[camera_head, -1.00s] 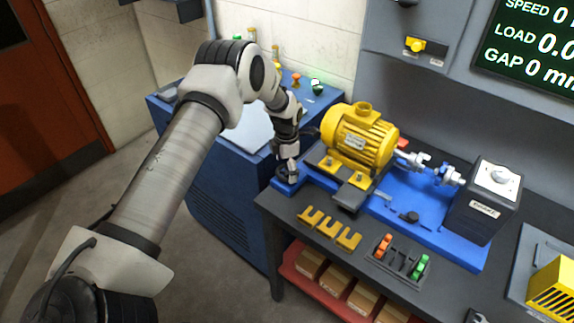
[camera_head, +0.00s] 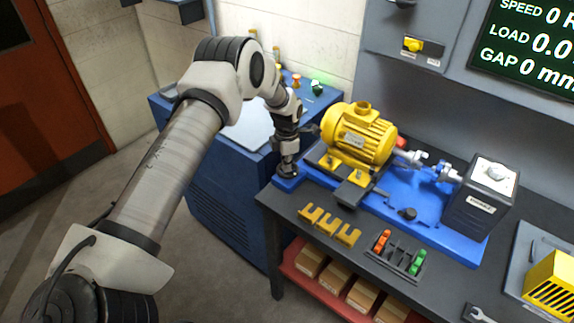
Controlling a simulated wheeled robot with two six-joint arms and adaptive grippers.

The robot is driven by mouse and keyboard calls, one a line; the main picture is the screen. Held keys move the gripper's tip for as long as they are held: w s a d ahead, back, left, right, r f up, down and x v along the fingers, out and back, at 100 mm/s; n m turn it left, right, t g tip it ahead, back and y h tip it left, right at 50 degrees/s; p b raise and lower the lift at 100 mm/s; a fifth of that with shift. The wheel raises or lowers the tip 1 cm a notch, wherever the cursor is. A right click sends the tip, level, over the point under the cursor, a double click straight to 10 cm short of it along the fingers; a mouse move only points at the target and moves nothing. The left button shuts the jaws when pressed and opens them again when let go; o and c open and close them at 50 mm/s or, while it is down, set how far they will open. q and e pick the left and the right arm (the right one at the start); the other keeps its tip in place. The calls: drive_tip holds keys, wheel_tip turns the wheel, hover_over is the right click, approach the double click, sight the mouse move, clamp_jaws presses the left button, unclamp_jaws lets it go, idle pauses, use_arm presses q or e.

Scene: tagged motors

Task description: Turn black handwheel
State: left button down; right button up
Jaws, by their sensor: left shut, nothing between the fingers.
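My left gripper (camera_head: 287,173) points down at the left end of the blue base plate (camera_head: 440,235), just left of the yellow motor (camera_head: 358,136). It is shut, with no object seen in it. Its fingertips are small and dark, and I cannot tell whether they touch anything. No clear black handwheel shows at the gripper; one there could be hidden by it. A small round black knob (camera_head: 408,214) sits on the blue base plate in front of the shaft coupling. My right gripper is not in view.
A black box (camera_head: 480,199) stands on the right end of the base plate. Yellow forked shims (camera_head: 330,224) and a rack with orange and green pieces (camera_head: 397,252) lie along the bench front. A blue cabinet (camera_head: 235,190) stands left of the bench.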

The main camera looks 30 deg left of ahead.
use_arm(q)
drive_tip(key=shift+s+f, duration=0.15)
drive_tip(key=shift+f, duration=0.2)
